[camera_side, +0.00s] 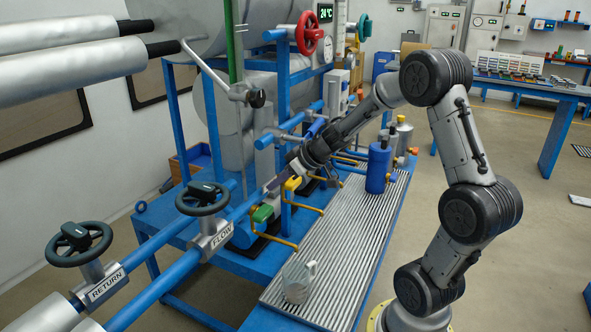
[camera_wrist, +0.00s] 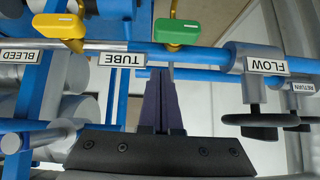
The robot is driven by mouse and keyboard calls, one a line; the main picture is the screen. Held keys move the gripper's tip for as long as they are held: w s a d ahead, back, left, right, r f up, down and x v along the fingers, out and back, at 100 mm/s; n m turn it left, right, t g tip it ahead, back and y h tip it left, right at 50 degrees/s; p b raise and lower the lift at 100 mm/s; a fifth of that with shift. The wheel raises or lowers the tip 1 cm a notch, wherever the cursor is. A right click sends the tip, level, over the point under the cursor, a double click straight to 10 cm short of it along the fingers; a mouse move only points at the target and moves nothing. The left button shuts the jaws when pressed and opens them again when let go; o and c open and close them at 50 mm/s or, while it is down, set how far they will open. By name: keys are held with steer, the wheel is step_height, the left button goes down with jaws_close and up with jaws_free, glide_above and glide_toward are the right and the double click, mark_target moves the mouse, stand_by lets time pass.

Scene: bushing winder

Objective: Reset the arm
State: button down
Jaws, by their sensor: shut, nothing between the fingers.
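My arm reaches in from the right in the side view, and my gripper (camera_side: 274,184) is among the blue pipes, close to the yellow valve handle (camera_side: 292,183) and the green valve handle (camera_side: 262,213). In the wrist view my gripper (camera_wrist: 160,74) has its two dark fingers together with nothing between them. The fingertips point toward the pipe labelled TUBE, below the green handle (camera_wrist: 183,33). I cannot tell whether the fingertips touch a pipe.
Handwheels for FLOW (camera_side: 203,198) and RETURN (camera_side: 79,243) stand at the left. A metal jug (camera_side: 299,280) stands on the ribbed tray (camera_side: 335,235). A blue canister (camera_side: 378,168) stands near my forearm. A red handwheel (camera_side: 308,33) is above. Open floor lies at right.

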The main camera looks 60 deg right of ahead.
steer(key=v, duration=0.8)
steer(key=w+a+r+n+t+y, duration=0.1)
steer(key=w+a+r+n+t, duration=0.15)
steer(key=a+r, duration=0.7)
steer(key=s+a+r+m+t+h, duration=0.2)
steer(key=a+r+m+t+h, duration=0.15)
steer(key=r, duration=0.45)
steer(key=s+a+f+g+y, duration=0.1)
steer(key=s+a+f+g, duration=0.2)
steer(key=s+f, duration=0.4)
steer(key=s+a+f+n+g+y, duration=0.1)
steer(key=s+a+f+g, duration=0.1)
steer(key=s+f+g, duration=0.4)
steer(key=s+f, duration=0.2)
steer(key=s, duration=0.3)
steer(key=shift+s+a+f, duration=0.25)
steer(key=shift+a, duration=0.15)
